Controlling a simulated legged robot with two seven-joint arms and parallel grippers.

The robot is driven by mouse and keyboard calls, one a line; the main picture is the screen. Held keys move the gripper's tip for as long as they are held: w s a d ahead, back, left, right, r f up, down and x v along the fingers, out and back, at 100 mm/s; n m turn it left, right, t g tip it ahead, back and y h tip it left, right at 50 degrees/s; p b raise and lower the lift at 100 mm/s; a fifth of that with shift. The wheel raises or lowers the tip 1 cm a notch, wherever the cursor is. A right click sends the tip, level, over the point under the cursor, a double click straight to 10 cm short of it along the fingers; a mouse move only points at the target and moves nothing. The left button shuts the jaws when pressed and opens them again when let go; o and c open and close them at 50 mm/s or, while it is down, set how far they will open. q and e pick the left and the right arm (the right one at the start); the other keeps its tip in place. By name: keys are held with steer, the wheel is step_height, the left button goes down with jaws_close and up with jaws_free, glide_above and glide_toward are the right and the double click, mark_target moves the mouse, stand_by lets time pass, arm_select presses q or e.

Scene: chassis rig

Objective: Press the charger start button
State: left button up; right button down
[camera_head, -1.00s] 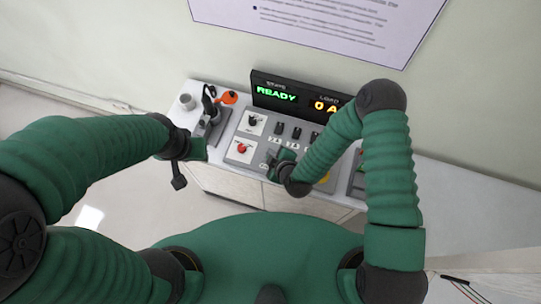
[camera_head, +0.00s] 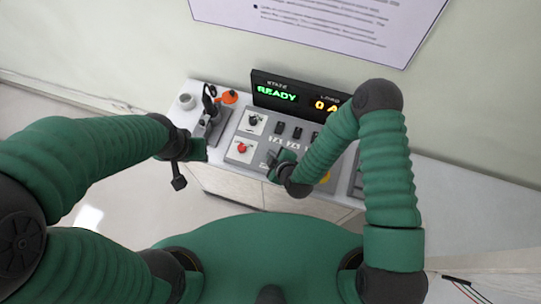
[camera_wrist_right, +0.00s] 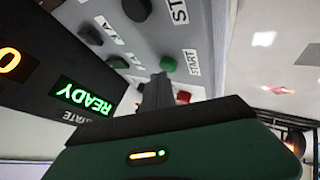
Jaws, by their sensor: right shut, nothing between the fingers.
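The green start button (camera_wrist_right: 168,63), with a START label beside it, shows in the right wrist view on the grey control panel (camera_head: 262,137). My right gripper (camera_wrist_right: 158,80) is shut and empty, its fingertips right by the green button; whether they touch it I cannot tell. In the head view my right gripper (camera_head: 272,164) is over the front of the panel, and I cannot make out the green button there. My left gripper (camera_head: 180,172) hangs left of the panel; its jaws are too unclear to judge.
A display (camera_head: 299,98) behind the panel reads READY in green, with orange digits to the right. A red knob (camera_head: 242,148), a black knob (camera_head: 254,120) and several black switches (camera_head: 297,132) sit on the panel. An orange item (camera_head: 229,97) lies at the back left.

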steer(key=shift+f+b, duration=0.4)
steer(key=shift+f, duration=0.05)
stand_by(0.4)
steer(key=shift+r, duration=0.1)
steer(key=shift+r+p, duration=0.8)
steer(key=shift+r, duration=0.1)
step_height(320, 180, up, 5)
steer(key=p, duration=0.4)
stand_by(0.6)
